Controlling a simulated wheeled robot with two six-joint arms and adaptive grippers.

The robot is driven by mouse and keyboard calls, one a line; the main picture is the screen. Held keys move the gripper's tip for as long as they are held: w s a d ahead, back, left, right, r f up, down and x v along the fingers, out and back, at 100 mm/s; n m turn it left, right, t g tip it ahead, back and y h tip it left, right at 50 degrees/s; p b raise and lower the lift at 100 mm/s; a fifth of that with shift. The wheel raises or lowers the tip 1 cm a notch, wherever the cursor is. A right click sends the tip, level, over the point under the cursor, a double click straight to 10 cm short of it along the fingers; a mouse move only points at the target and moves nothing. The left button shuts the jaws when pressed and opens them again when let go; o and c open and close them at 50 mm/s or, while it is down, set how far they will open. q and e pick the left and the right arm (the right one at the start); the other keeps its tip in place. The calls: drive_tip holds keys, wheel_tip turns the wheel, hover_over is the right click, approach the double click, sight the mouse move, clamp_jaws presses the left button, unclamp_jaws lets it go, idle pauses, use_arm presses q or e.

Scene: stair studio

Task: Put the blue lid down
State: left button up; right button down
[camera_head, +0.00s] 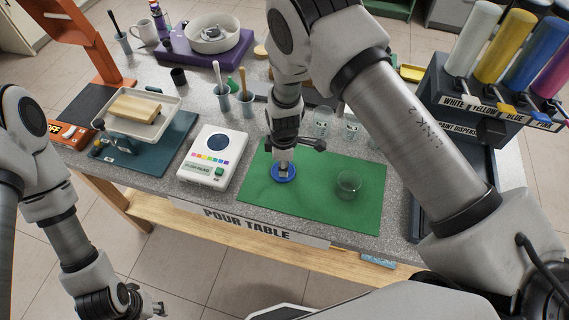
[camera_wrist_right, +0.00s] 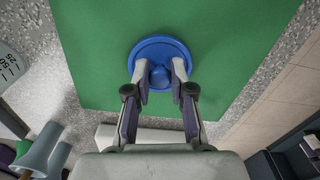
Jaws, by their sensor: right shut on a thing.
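The round blue lid (camera_head: 284,173) is over the left part of the green mat (camera_head: 318,203) in the head view. My right gripper (camera_head: 284,165) points down at it. In the right wrist view the blue lid (camera_wrist_right: 160,58) shows its knob between the two fingers of my right gripper (camera_wrist_right: 160,78), which is shut on the knob. I cannot tell whether the lid touches the mat or hangs just above it. My left gripper (camera_head: 158,306) is low at the left, off the table's front; its fingers are too small to tell open or shut.
A clear glass cup (camera_head: 348,185) stands on the mat, right of the lid. A white device (camera_head: 213,156) with coloured squares is left of the mat. Clear beakers (camera_head: 322,121) stand behind it. A paint dispenser (camera_head: 490,122) is at the right. The mat's front is clear.

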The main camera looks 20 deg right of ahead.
drive_tip(key=c, duration=1.2)
unclamp_jaws()
drive_tip(key=shift+o, duration=0.9)
drive_tip(key=shift+f, duration=0.15)
drive_tip(key=shift+r, duration=0.4)
wheel_tip(320, 180, up, 12)
drive_tip(key=b, duration=0.2)
drive_tip(key=shift+f+b, duration=0.15)
drive_tip(key=shift+b, duration=0.2)
